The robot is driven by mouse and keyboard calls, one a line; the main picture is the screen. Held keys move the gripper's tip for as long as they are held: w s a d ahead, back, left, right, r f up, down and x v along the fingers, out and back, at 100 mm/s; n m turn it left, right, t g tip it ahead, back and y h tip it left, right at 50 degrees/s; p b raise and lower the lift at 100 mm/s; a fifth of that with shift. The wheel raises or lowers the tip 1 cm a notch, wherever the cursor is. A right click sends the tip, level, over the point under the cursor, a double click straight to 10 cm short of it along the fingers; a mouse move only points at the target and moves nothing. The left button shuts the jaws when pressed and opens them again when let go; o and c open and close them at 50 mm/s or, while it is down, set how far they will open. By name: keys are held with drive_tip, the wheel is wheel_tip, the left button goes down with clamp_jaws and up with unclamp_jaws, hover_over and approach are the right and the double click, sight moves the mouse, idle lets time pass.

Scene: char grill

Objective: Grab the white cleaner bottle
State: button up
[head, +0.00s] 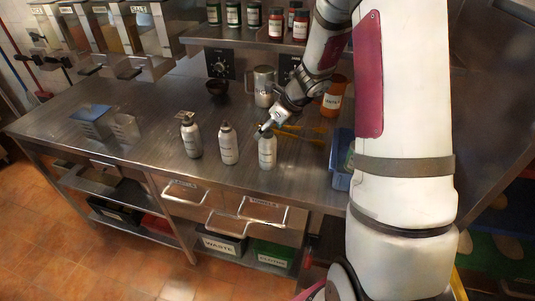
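Three pale silver-white bottles stand upright in a row on the steel counter (150,140): a left one (190,140) with a dark top, a middle one (228,147) and a right one (267,153). Their labels are too small to read, so I cannot tell which is the cleaner. My gripper (267,130) is at the top of the right bottle and hides part of its cap. I cannot tell whether the fingers touch it, or whether they are open or shut on it.
Behind the bottles stand a metal pitcher (263,87), a dark bowl (217,87) and an orange container (334,98). A yellow item (310,133) lies right of my gripper, near a blue bin (341,165). Clear containers (92,122) stand at left. Drawer handles (262,210) jut from the front.

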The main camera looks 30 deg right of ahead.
drive_tip(key=x, duration=0.4)
drive_tip(key=shift+s+a+f+p, duration=0.15)
drive_tip(key=shift+s+f+p, duration=0.05)
drive_tip(key=shift+s+p, duration=0.2)
drive_tip(key=shift+w+f, duration=0.35)
drive_tip(key=shift+f, duration=0.1)
drive_tip(key=shift+a, duration=0.1)
clamp_jaws()
